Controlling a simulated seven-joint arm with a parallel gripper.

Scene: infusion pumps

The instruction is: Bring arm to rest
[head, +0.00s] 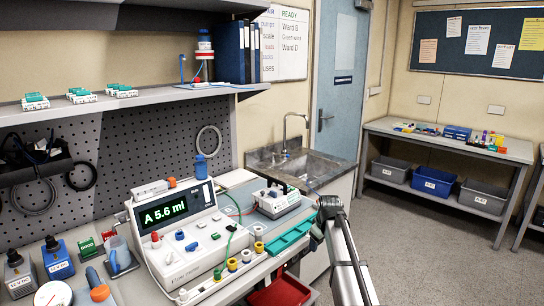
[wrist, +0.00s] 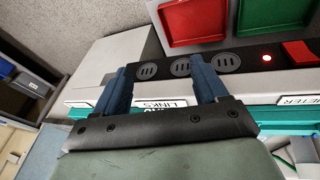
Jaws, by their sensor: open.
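My gripper (wrist: 161,78) shows in the wrist view with its two blue fingers spread apart and nothing between them. Beyond the fingers is the bench's front edge, with a dark socket strip (wrist: 232,62) and a teal tray edge (wrist: 270,118). In the head view my arm (head: 347,262) rises from the lower right, to the right of the bench. Its dark end is by the bench's right front corner, and the fingers cannot be made out there. A white tester (head: 180,245) with the green reading "A 5.6 ml" stands on the bench.
A white device (head: 278,203) sits behind the teal tray (head: 289,241). A red bin (head: 281,291) is below the front edge; red (wrist: 194,20) and green (wrist: 262,16) bins show in the wrist view. A sink (head: 300,166) lies behind. Open floor (head: 420,245) is to the right.

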